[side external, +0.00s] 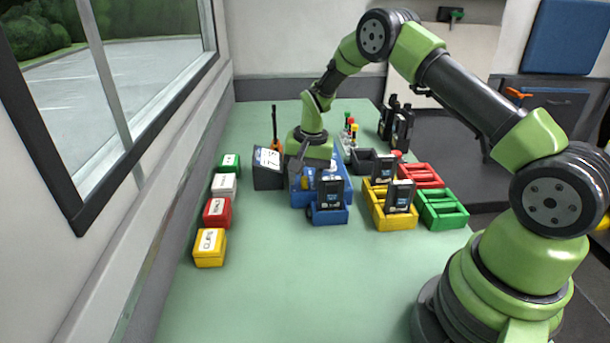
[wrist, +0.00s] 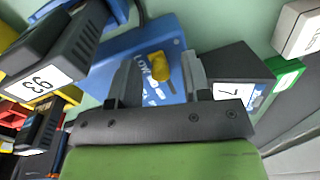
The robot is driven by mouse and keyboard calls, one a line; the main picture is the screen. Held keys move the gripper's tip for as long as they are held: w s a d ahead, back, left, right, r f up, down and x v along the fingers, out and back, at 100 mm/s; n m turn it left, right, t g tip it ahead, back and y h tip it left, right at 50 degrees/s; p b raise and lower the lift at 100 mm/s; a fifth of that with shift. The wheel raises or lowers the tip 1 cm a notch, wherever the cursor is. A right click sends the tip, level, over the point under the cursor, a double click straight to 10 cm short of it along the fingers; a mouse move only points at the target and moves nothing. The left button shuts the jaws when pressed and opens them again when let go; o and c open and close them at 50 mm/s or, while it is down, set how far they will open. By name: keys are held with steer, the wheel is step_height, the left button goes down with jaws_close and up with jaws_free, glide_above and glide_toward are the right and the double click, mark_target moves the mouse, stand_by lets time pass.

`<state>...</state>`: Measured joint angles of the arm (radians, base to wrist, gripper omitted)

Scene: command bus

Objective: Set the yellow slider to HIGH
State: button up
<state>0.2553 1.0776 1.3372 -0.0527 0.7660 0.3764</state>
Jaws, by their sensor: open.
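The yellow slider (wrist: 158,66) shows in the wrist view as a small knob on a blue panel box (wrist: 165,38). The word LOW is printed on the panel just left of the knob; I cannot read a HIGH label. My gripper (wrist: 161,78) is open, with one finger on each side of the knob. Whether either finger touches it I cannot tell. In the side external view my gripper (side external: 313,162) points down over the blue box (side external: 299,182), and the slider is hard to make out there.
A dark box labelled 7 (side external: 267,178) stands close left of the blue box. A blue bin with a dark device (side external: 331,193) is in front. Yellow (side external: 393,222), green (side external: 443,220) and red bins stand right. Small labelled boxes line the left; the front table (side external: 310,275) is clear.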

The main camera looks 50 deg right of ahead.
steer(key=shift+c, duration=0.4)
jaws_close()
steer(key=shift+w+d, duration=2.25)
steer(key=shift+w, duration=0.05)
steer(key=shift+o, duration=0.4)
jaws_free()
steer(key=shift+r, duration=0.1)
step_height(320, 180, up, 10)
steer(key=s, duration=0.1)
steer(key=shift+d, duration=0.35)
